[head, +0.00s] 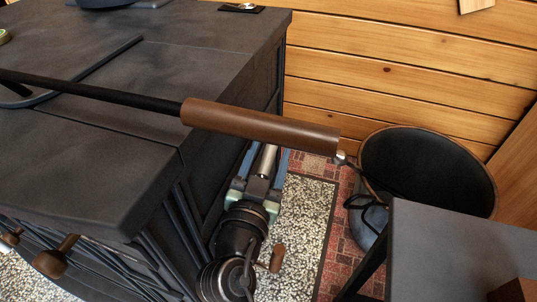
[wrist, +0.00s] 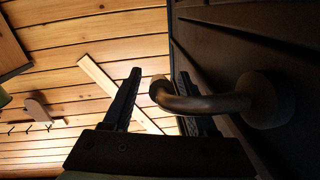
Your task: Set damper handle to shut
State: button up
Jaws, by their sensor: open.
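In the wrist view a bent metal handle (wrist: 205,103), which looks like the damper handle, stands out from a round boss (wrist: 265,98) on a dark panel. My gripper (wrist: 158,73) is open, one finger on each side of the handle's rounded end. The handle crosses in front of the right finger; I cannot tell whether they touch. In the head view my gripper (head: 262,165) is low beside the right side of the black stove (head: 110,140). The brown grip of a long rod hides its fingertips, and the damper handle is not clearly visible there.
The long rod with a brown grip (head: 260,127) lies across the stove top and overhangs its right edge, above my gripper. A dark bucket (head: 425,160) and a grey-topped stand (head: 460,250) are to the right. A plank wall (head: 400,60) is behind.

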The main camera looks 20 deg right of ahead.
grip_shut()
dwell(1.4)
